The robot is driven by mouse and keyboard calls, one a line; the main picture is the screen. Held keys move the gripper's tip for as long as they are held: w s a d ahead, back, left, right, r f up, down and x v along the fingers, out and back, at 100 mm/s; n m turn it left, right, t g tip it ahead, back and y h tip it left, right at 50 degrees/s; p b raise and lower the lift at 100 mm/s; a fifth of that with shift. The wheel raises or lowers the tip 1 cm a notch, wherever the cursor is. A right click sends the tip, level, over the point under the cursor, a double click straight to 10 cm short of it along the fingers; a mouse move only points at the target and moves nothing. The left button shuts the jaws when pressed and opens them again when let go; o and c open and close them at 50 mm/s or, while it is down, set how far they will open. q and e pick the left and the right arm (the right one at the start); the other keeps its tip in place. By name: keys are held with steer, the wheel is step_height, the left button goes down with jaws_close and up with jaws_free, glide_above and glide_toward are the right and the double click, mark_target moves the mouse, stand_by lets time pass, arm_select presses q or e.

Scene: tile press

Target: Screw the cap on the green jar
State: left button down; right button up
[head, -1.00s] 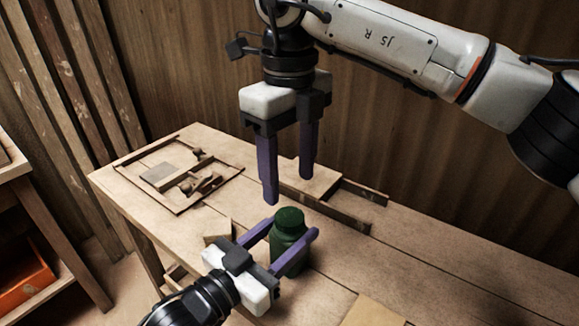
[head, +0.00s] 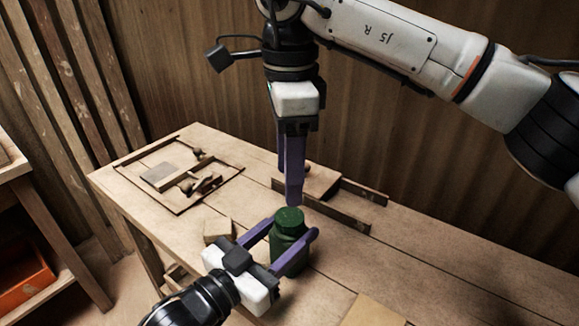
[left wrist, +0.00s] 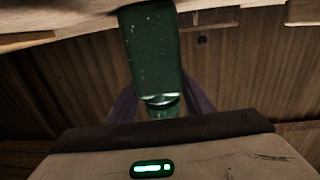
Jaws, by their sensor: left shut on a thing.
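The green jar (head: 287,246) stands upright on the workbench. A green cap (head: 288,215) sits on top of it; how tightly it is screwed cannot be seen. My left gripper (head: 291,229) is shut on the jar, one finger on each side, below the cap. In the left wrist view the jar (left wrist: 152,50) shows close up between the fingers, with the cap end (left wrist: 160,107) nearest the palm edge. My right gripper (head: 289,188) points straight down just above the cap. Its fingers line up one behind the other, apart and empty.
Behind are a low wooden strip (head: 320,208) and a flat framed board (head: 180,182) with small parts. A plank wall stands behind the bench.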

mark_target(290, 216)
step_height(290, 216, down, 8)
steer(key=shift+r, duration=0.1)
stand_by(0.4)
steer(key=c, duration=1.1)
steer(key=m, duration=0.5)
steer(key=o, duration=1.2)
steer(key=shift+c, duration=0.2)
steer(key=shift+r, duration=0.1)
steer(key=shift+r, duration=2.15)
steer(key=shift+c, duration=0.3)
